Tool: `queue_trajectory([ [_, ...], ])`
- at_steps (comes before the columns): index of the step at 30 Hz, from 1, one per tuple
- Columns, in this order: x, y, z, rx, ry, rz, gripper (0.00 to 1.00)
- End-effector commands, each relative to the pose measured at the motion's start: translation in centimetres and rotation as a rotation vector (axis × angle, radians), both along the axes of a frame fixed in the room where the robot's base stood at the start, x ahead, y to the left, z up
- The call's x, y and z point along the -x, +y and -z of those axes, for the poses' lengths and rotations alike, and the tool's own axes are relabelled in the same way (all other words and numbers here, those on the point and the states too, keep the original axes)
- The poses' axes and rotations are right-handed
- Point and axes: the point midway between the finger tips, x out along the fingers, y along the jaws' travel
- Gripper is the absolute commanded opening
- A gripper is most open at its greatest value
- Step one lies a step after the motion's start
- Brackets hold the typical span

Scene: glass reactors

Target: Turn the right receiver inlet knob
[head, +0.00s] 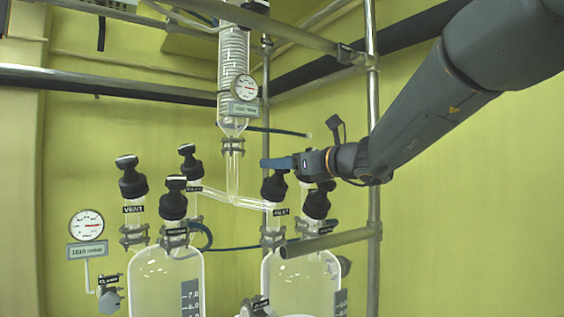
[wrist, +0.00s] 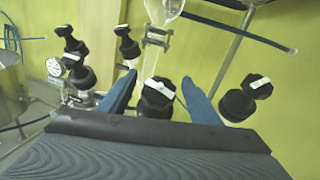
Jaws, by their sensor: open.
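The right receiver inlet knob (head: 274,187) is black and sits above an INLET label on the neck of the right glass receiver (head: 292,270). In the wrist view the black knob with a white bar (wrist: 157,98) lies between my fingers, apparently the same knob. My gripper (head: 277,163) is open, with its blue fingers level with the knob's top in the head view. In the wrist view my gripper (wrist: 158,84) has one finger on each side of the knob. I cannot tell whether they touch it. The knob's lower part is hidden in the wrist view.
Another black knob (head: 317,203) stands close on the right, also in the wrist view (wrist: 246,98). The left receiver (head: 166,280) bears several black knobs. A glass column (head: 233,70) hangs above. A metal post (head: 374,220) and horizontal bar (head: 330,243) are close by.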

Motion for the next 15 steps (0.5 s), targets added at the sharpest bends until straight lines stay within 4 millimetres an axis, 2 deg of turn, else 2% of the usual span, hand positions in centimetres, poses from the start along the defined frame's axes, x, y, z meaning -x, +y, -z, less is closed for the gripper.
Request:
queue_trajectory([
  [3,0.01,0.0,0.0,0.0,0.0,0.0,0.56],
  [10,0.03,-0.01,0.0,0.0,0.0,0.0,0.17],
  [15,0.02,-0.02,-0.01,0.003,-0.002,-0.006,0.16],
])
